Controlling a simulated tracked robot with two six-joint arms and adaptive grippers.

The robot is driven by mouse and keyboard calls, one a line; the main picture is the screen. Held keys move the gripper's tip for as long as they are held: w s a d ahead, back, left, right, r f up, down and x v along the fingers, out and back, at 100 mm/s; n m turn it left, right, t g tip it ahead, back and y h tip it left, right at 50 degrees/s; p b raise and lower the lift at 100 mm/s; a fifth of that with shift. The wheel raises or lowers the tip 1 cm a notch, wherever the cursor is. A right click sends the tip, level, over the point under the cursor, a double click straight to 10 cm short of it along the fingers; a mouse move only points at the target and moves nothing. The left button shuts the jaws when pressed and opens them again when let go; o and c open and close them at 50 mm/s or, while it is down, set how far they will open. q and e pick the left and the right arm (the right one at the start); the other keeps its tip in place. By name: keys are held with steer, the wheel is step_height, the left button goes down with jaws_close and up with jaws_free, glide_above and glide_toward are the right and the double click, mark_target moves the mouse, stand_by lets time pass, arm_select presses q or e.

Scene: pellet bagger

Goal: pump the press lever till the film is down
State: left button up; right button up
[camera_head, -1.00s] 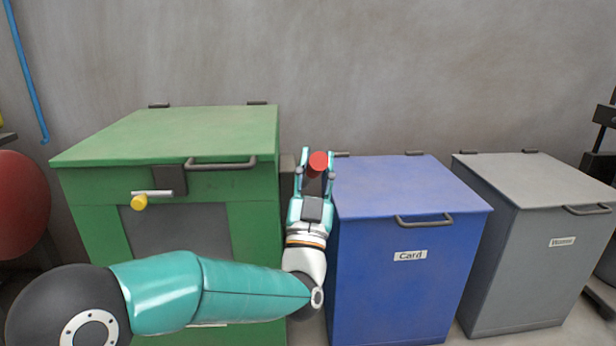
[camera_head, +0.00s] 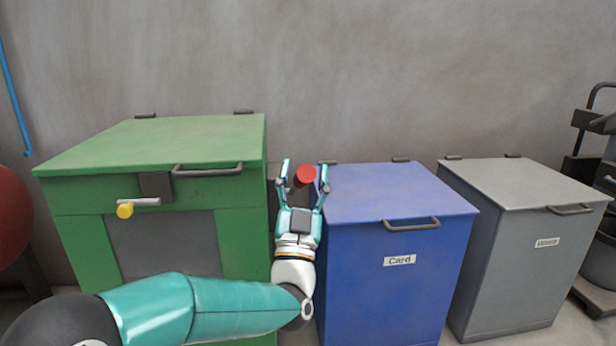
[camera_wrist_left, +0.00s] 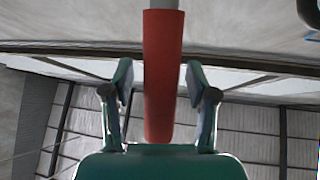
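The press lever's red grip (camera_head: 304,176) shows end-on in the head view, between the green box and the blue bin. In the left wrist view the red grip (camera_wrist_left: 163,75) sits on a grey rod (camera_wrist_left: 164,4) that leaves the top of the picture. My left gripper (camera_head: 304,166) has its fingers spread on either side of the grip. The wrist view of the gripper (camera_wrist_left: 160,78) shows a gap between the grip and each finger. The rest of the press and the film are not in view. My right gripper is not in view.
A green box (camera_head: 75,225) with a lid handle and yellow-knobbed latch (camera_head: 125,209) stands left of the gripper. A blue bin (camera_head: 395,300) marked Card stands close on the right, then a grey bin (camera_head: 510,275). A plain wall (camera_head: 350,70) is behind.

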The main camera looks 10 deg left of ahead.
arm_select(q)
steer(key=shift+f, duration=0.1)
steer(key=v, duration=1.2)
